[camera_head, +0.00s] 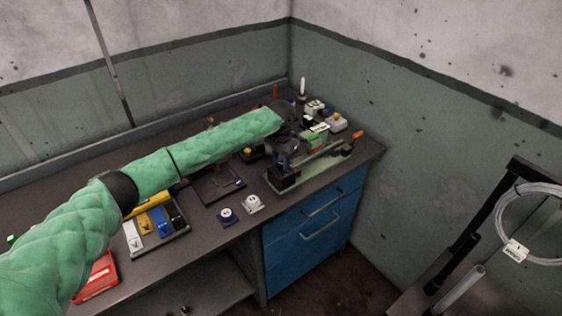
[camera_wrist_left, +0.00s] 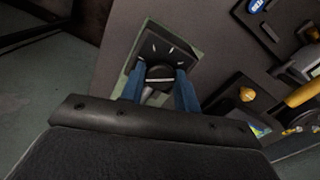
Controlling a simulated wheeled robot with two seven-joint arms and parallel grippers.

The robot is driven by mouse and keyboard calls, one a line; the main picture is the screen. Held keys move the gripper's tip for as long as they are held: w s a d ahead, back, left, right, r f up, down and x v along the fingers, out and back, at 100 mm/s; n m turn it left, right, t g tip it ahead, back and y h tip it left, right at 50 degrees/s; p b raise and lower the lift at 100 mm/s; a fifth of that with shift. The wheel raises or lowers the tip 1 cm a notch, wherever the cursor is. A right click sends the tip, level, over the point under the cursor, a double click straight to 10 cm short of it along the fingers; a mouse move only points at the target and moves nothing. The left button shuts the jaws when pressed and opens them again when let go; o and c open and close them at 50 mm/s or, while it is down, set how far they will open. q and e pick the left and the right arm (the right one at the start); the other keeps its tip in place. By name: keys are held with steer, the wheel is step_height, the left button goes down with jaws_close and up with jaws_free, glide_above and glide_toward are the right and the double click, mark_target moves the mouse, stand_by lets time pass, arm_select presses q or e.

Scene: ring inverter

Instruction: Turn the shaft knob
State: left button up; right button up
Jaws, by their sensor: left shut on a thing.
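The round black shaft knob (camera_wrist_left: 159,73), with a pale line across it, shows in the left wrist view. It sits on a black dial plate (camera_wrist_left: 163,47) with white tick marks, on a pale green base. My left gripper (camera_wrist_left: 160,80) has its two blue fingers on either side of the knob and is shut on it. In the head view my left gripper (camera_head: 284,158) reaches down at the near end of the green-based fixture (camera_head: 310,178), beside a black block (camera_head: 283,180). The knob is hidden there by my wrist. My right gripper is in neither view.
A tray with white, yellow, blue and black blocks (camera_head: 160,222) lies left of the fixture. Several parts (camera_head: 337,122) crowd the back corner. Blue drawers (camera_head: 318,222) are below.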

arm_select(q)
steer(key=shift+m, duration=1.3)
steer(key=m, duration=0.3)
steer(key=shift+m, duration=0.3)
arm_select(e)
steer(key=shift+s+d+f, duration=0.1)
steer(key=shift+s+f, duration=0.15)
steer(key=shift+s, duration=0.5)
arm_select(q)
steer(key=shift+r, duration=0.1)
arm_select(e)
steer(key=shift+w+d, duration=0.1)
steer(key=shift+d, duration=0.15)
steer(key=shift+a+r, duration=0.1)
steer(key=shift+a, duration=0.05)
arm_select(q)
steer(key=o, duration=1)
steer(key=shift+c, duration=0.2)
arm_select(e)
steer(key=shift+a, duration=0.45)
